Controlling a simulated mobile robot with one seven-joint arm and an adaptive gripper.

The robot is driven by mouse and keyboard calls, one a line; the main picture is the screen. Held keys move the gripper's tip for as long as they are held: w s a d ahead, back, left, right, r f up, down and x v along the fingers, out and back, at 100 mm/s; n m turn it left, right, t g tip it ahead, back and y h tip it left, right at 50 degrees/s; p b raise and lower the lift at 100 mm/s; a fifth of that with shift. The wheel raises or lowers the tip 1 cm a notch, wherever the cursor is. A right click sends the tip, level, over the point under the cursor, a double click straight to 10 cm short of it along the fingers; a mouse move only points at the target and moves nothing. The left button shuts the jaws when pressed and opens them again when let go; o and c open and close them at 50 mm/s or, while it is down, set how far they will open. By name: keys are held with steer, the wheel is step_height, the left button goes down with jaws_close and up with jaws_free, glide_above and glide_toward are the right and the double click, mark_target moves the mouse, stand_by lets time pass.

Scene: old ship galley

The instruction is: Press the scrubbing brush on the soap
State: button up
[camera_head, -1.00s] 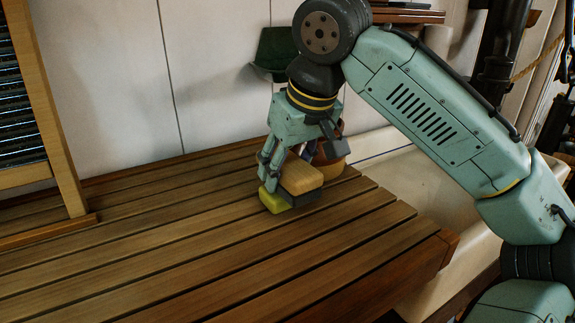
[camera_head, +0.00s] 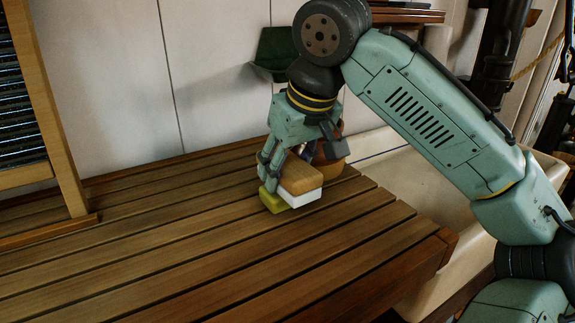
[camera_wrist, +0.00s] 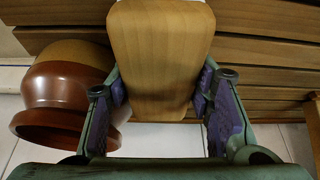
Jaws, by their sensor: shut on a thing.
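The scrubbing brush (camera_head: 306,177) has a pale wooden back and a lower part that now shows white. My gripper (camera_head: 284,168) is shut on it, low over the slatted wooden counter. In the wrist view the brush's wooden back (camera_wrist: 162,55) lies between the two purple-padded fingers of my gripper (camera_wrist: 162,100). The yellow-green soap (camera_head: 273,201) is on the counter at the brush's left, against or partly under it. Their exact contact is hidden. The wrist view does not show the soap.
A brown pot (camera_head: 329,154) stands close behind the brush, and beside my left finger in the wrist view (camera_wrist: 62,95). A pale basin (camera_head: 405,180) lies right of the counter. A ribbed wooden-framed board (camera_head: 62,165) stands at left. The front counter slats (camera_head: 200,270) are clear.

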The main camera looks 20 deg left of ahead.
mark_target(287, 161)
step_height(287, 161, up, 5)
steer(key=p, duration=0.5)
steer(key=shift+r+b, duration=0.3)
steer(key=shift+r, duration=0.7)
